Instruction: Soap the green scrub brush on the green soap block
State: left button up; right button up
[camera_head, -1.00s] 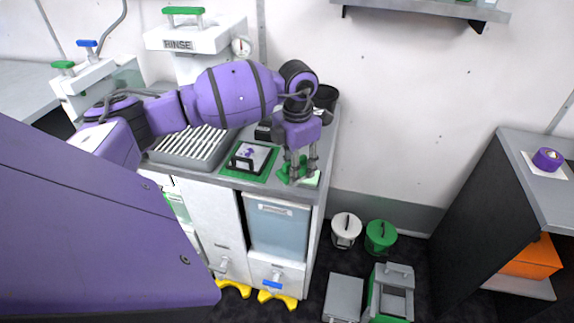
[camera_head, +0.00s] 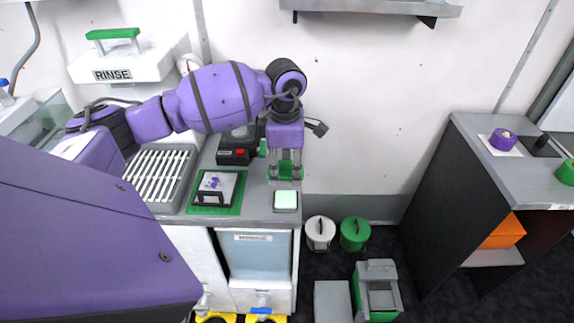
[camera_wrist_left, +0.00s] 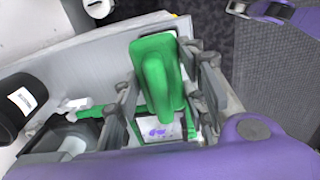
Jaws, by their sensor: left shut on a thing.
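My left gripper (camera_head: 285,172) points down over the right end of the counter and is shut on the green scrub brush (camera_head: 287,167). In the left wrist view the brush (camera_wrist_left: 158,75) shows large between the fingers and hides part of what lies beneath. The green soap block (camera_head: 286,198) is pale green and sits in a dark holder near the counter's front edge. The brush appears just behind the soap block in the head view, seemingly apart from it; its exact height is unclear.
A green mat (camera_head: 196,208) with a purple-stained plate and dark handle lies left of the soap. A black box with a red button (camera_head: 234,156) stands behind. A ribbed drain tray (camera_head: 157,178) is farther left. White and green buckets (camera_head: 355,234) stand on the floor.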

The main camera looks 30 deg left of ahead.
aim_at(286, 182)
pick_arm(q)
jog(key=shift+s, duration=0.1)
jog(key=shift+d+f, duration=0.1)
jog(key=shift+s+d+f, duration=0.1)
jog(key=shift+d+f, duration=0.05)
jog(key=shift+f, duration=0.35)
notch_tip(286, 182, down, 4)
jog(key=shift+r+b, duration=0.2)
jog(key=shift+b, duration=0.6)
jog(key=shift+f, duration=0.5)
pick_arm(e)
jog(key=shift+s+d+f, duration=0.35)
jog(key=shift+d+f, duration=0.35)
jog(key=shift+f, duration=0.15)
pick_arm(q)
jog(key=shift+f, duration=0.15)
pick_arm(e)
jog(key=shift+s+f, duration=0.2)
pick_arm(q)
jog(key=shift+f+b, duration=0.35)
jog(key=shift+b, duration=0.05)
pick_arm(e)
jog(key=shift+s+a+f, duration=0.1)
jog(key=shift+f, duration=0.15)
